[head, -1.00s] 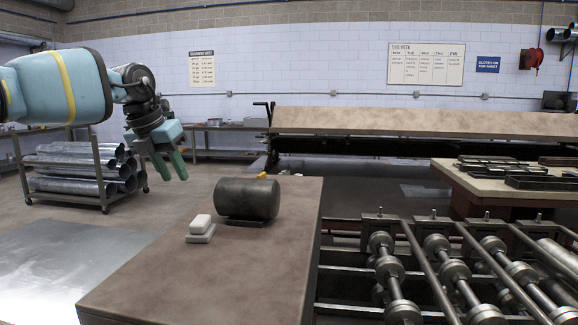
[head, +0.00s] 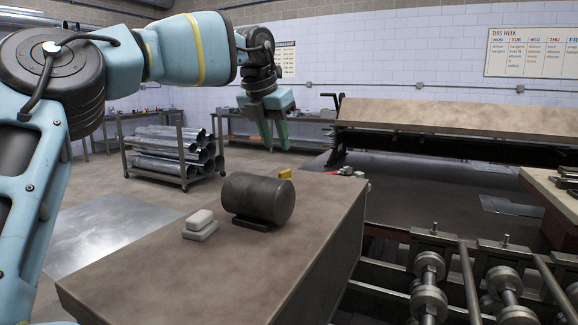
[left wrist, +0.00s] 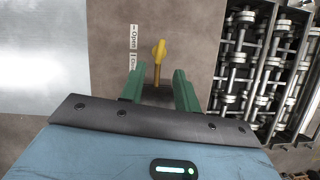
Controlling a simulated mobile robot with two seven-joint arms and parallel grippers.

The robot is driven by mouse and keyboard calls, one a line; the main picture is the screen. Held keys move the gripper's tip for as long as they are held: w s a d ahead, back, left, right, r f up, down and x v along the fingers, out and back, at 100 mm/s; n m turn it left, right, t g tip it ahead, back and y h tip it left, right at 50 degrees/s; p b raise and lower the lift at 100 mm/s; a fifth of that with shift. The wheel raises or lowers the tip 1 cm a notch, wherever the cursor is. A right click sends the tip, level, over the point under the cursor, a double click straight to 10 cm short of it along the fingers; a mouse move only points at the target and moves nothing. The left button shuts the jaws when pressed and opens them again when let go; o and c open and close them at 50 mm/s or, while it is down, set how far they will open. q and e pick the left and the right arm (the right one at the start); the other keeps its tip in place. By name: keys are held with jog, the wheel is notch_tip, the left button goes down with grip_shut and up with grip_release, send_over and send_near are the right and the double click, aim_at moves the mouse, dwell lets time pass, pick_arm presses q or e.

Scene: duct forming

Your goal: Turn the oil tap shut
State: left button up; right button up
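My left gripper (head: 276,149) is open, fingers pointing down, above and behind the drum. In the left wrist view the lever shows between the two green fingers (left wrist: 159,80), with gaps on both sides. Contact is not visible. My right gripper is not in view.
A white block pair (head: 201,225) sits left of the drum. A label strip with "Open" (left wrist: 133,50) lies left of the lever. Small red and grey items (head: 347,171) lie at the bench's far corner. Roller machinery (head: 470,275) stands at the right.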

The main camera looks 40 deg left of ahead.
aim_at(285, 171)
pick_arm(q)
jog(key=shift+x, duration=3.9)
grip_shut()
